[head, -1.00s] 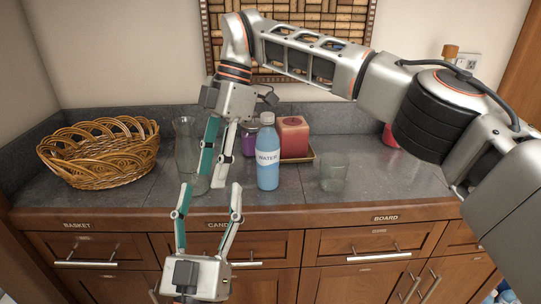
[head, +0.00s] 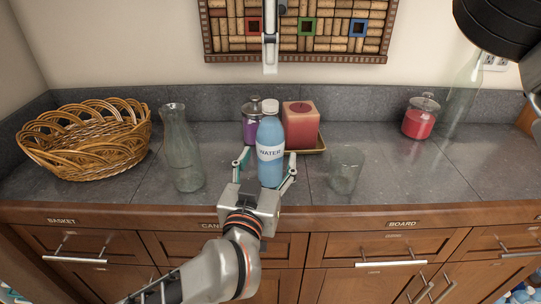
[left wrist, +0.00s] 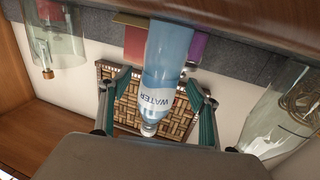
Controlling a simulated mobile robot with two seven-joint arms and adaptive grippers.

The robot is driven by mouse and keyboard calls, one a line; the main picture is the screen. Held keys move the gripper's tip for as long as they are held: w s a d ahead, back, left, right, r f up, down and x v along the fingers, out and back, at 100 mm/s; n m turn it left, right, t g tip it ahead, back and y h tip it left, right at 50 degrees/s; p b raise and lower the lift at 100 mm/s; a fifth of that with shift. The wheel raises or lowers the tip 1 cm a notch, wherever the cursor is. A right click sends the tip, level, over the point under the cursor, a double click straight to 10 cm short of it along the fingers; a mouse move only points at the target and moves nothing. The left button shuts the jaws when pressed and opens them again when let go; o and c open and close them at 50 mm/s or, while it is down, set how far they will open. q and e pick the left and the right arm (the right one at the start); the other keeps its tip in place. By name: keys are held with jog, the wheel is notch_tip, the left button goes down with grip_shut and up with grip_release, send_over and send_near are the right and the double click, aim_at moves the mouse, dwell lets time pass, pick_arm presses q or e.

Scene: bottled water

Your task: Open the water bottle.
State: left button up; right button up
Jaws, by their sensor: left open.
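The blue water bottle (head: 270,150) stands upright on the counter with its white cap (head: 269,106) on. My left gripper (head: 267,166) is open, with one finger on each side of the bottle's lower body. The left wrist view also shows the bottle (left wrist: 168,60) between the two spread fingers of my left gripper (left wrist: 158,80); contact is not clear. A grey finger part of my right gripper (head: 270,50) hangs at the top, above and behind the bottle cap. The rest of it is cut off, so its opening is not clear.
A glass carafe (head: 182,150) stands left of the bottle and a clear glass (head: 345,170) right. Close behind are a purple jar (head: 251,125) and a red candle (head: 300,127). A wicker basket (head: 80,140) is far left, a red jar (head: 419,120) right.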

aim_at(271, 153)
pick_arm(q)
jog(key=shift+x, duration=1.6)
grip_shut()
pick_arm(e)
jog(key=m, duration=0.9)
jog(key=shift+f, duration=4.05)
